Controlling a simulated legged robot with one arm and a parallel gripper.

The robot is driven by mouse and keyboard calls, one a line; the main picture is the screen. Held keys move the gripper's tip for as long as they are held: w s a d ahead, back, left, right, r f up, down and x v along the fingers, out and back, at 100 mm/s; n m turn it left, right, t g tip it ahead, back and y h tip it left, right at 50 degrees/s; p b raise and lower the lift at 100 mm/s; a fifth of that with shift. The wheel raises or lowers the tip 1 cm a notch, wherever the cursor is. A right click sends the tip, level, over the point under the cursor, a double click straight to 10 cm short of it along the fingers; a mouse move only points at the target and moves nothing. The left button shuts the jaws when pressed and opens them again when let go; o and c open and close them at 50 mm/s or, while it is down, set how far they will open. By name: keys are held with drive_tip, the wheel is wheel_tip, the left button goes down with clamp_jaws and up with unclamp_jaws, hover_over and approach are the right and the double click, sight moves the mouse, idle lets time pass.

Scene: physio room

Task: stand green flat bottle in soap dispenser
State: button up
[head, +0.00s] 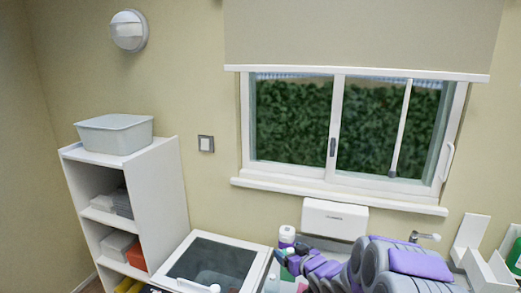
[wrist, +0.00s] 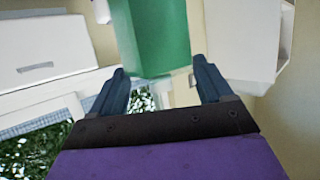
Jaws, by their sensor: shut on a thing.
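My gripper (wrist: 160,68) is shut on a green flat bottle (wrist: 162,35), which shows between its two fingers in the wrist view; the bottle's far end is cut off by the frame. In the head view, a small patch of green (head: 294,265) shows beside my purple and grey arm, low in the middle; the arm hides most of that area. White upright panels (head: 468,235) stand at the right edge, possibly the soap dispenser; I cannot tell for sure. Another green thing (head: 515,256) is partly cut off beside them.
A white wall box (head: 335,218) hangs under the window. A white bottle with a purple band (head: 287,236) stands near my arm. A tap (head: 426,237) is behind my arm. A white shelf unit (head: 160,190) with a grey bin (head: 115,134) stands left, beside a dark-topped white cabinet (head: 185,245).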

drive_tip(key=s+d+f+m+t+h+b, duration=0.1)
drive_tip(key=s+d+f+m+h+b, duration=0.3)
drive_tip(key=s+f+h+b, duration=0.1)
drive_tip(key=shift+f+m+h+b, duration=0.3)
drive_tip(key=shift+f+m+b, duration=0.1)
drive_tip(key=shift+f, duration=0.4)
drive_tip(key=shift+d, duration=0.15)
